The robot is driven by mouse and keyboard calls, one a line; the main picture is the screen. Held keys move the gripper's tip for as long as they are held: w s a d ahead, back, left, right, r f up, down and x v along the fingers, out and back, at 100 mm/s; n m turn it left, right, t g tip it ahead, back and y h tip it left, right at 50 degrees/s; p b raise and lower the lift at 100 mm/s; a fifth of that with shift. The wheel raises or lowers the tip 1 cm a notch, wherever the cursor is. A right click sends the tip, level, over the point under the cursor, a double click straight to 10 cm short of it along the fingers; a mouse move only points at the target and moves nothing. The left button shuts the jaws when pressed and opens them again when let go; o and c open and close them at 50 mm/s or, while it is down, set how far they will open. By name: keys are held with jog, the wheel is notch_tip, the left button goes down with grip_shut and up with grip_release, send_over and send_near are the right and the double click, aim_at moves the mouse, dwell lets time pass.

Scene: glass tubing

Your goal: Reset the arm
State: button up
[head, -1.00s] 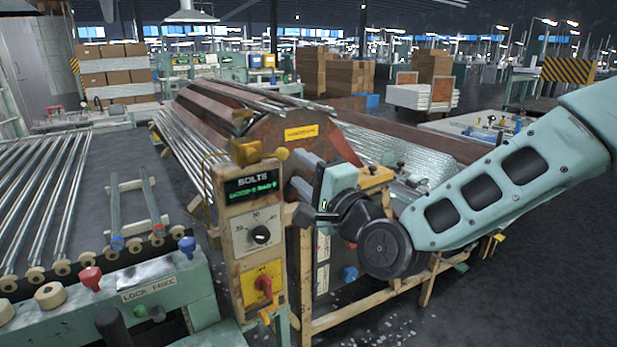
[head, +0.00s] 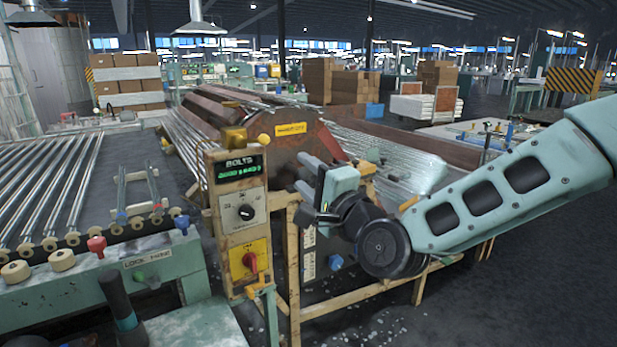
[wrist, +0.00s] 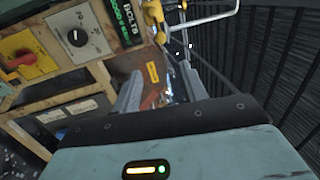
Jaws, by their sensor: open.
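My arm reaches in from the right in the head view, bent at a black wrist joint. My gripper (head: 308,185) points left, just right of the control panel marked BOLTS (head: 238,205). In the wrist view my gripper (wrist: 150,92) shows two grey fingers spread apart with nothing held between them. The panel, with a black dial and a red switch, also shows at the upper left of the wrist view (wrist: 38,52). Nothing touches the fingertips as far as I can see.
A wooden frame (head: 294,270) stands below my gripper. A roller table with glass tubes (head: 45,190) lies at left, with coloured knobs at its edge. A rusty machine with tubing (head: 285,145) is behind my gripper. Open floor (head: 520,280) lies at right.

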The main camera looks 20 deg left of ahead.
jog(key=s+d+f+n+g+h+p, duration=0.1)
jog(key=s+d+f+n+g+h, duration=0.5)
jog(key=s+f+n, duration=0.4)
jog(key=s+d+n+g+h, duration=0.2)
jog(key=s+d+g+h, duration=0.1)
jog(key=s+d, duration=0.6)
jog(key=s+d+n+g+h+p, duration=0.1)
jog(key=s+d+n+g+h, duration=0.2)
jog(key=d, duration=1.3)
jog(key=s+h, duration=0.3)
jog(key=s, duration=0.3)
jog(key=shift+d+f, duration=0.15)
jog(key=shift+d, duration=0.25)
